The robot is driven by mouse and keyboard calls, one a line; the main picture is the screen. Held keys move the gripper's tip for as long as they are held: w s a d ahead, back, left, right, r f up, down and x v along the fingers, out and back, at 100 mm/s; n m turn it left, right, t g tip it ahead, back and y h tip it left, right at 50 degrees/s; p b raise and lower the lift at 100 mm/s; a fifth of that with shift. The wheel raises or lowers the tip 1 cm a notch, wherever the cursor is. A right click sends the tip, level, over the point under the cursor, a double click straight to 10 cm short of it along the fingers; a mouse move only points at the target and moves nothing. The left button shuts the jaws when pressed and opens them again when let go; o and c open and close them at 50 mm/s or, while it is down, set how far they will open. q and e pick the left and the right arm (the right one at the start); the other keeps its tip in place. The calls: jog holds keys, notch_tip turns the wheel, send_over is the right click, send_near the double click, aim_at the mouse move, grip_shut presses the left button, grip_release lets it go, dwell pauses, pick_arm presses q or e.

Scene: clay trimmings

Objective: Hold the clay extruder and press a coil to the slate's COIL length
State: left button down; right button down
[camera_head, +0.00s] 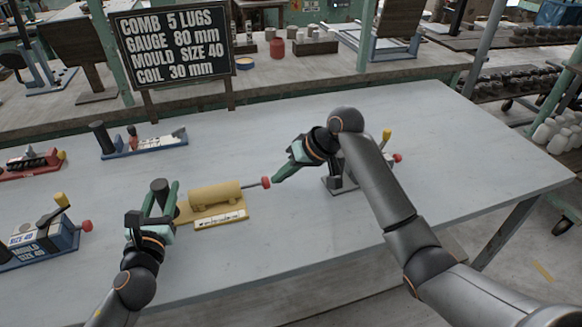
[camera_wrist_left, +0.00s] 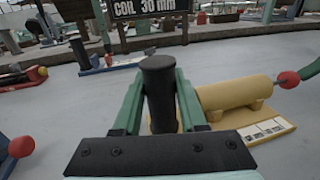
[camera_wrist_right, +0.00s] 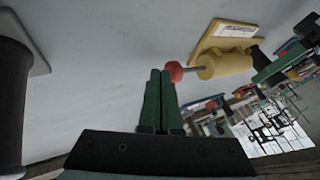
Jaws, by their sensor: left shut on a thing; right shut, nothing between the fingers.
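The yellow clay extruder (camera_head: 215,194) lies on its yellow base on the table, with a scale strip (camera_head: 220,218) along the front and a red plunger knob (camera_head: 265,182) on its right end. My left gripper (camera_head: 162,196) is shut on the extruder's upright black post (camera_wrist_left: 159,90) at its left end. My right gripper (camera_head: 277,180) is shut and empty, its fingertips at the red knob, which also shows in the right wrist view (camera_wrist_right: 174,71). They look touching or nearly so. No clay coil can be made out. The slate (camera_head: 173,46) reads COIL 30 mm.
A blue device marked MOULD SIZE 40 (camera_head: 40,240) stands at left. A red device (camera_head: 32,162) and a blue-based one (camera_head: 143,145) stand behind. Another device (camera_head: 340,183) is partly hidden behind my right arm. The table's front right is clear.

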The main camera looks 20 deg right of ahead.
jog(key=shift+w+a+f, duration=0.1)
jog(key=shift+w+f, duration=0.05)
jog(key=shift+f, duration=0.1)
jog(key=shift+a, duration=0.8)
jog(key=shift+r, duration=0.1)
